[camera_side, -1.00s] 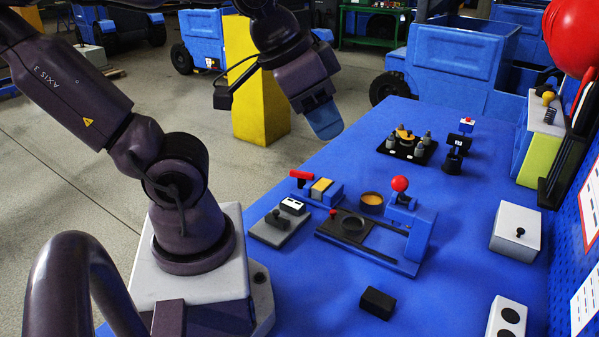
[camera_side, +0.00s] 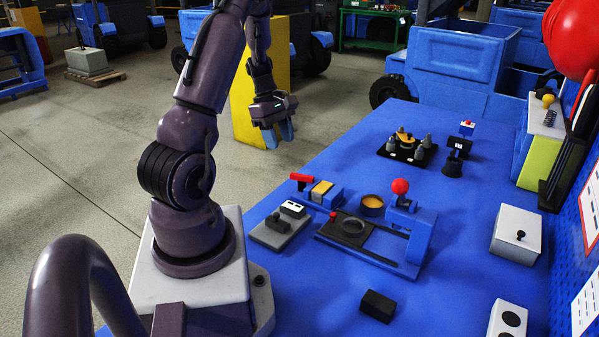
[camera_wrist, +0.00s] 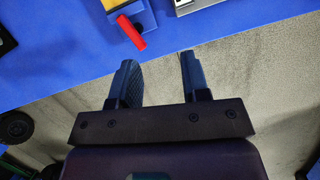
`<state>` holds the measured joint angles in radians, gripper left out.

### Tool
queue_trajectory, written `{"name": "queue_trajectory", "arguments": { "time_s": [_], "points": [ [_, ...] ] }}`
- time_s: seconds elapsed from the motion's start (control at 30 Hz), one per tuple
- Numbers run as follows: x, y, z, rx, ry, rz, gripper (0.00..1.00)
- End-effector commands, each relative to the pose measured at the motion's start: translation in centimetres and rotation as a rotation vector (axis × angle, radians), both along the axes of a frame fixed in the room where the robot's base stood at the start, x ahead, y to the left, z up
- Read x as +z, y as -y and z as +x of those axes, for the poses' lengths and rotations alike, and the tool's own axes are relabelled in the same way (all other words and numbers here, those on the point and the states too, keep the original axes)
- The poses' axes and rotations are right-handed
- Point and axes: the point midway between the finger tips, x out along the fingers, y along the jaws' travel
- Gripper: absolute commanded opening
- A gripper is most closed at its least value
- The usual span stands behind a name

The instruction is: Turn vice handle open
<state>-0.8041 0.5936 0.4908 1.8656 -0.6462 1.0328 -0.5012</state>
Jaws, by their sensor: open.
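The vice looks to be the small blue fixture with a yellow block (camera_side: 322,189) near the left edge of the blue table. Its red handle (camera_side: 300,177) sticks out at the left end. In the wrist view the red handle (camera_wrist: 131,32) lies tilted just beyond and left of my fingers, with part of the blue body (camera_wrist: 146,16) at the top edge. My gripper (camera_side: 279,135) points down in the air off the table's left edge, apart from the handle. My gripper (camera_wrist: 157,64) also shows in the wrist view with its two blue fingers apart and nothing between them.
Beside the vice are a grey plate with a black knob (camera_side: 277,222) and a blue press with a red ball (camera_side: 400,186). A black fixture with several pegs (camera_side: 407,149) stands farther back. A yellow pillar (camera_side: 240,105) stands behind my gripper. The table front is mostly clear.

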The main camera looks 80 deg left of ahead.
Motion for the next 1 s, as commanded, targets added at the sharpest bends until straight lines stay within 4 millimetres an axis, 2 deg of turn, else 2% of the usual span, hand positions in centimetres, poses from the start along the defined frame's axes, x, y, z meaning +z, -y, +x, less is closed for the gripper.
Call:
{"name": "queue_trajectory", "arguments": {
  "time_s": [0.03,0.1,0.2,0.37,0.47,0.8,1.0],
  "points": [
    [-1.0,-1.5,-0.7,0.104,-0.015,-0.016,0.43],
    [-1.4,-3.5,-0.6,0.251,-0.011,-0.029,0.43],
    [-0.1,-4.7,0.9,0.377,0.034,-0.039,0.43],
    [-0.4,-4.4,1.3,0.445,0.029,-0.071,0.43],
    [-1.3,-4.1,1.6,0.445,0.026,-0.074,0.43],
    [-7.7,-2.7,3.8,0.440,0.024,-0.073,0.43],
    [-10.6,-2.1,4.9,0.440,0.026,-0.072,0.43]
  ]
}}
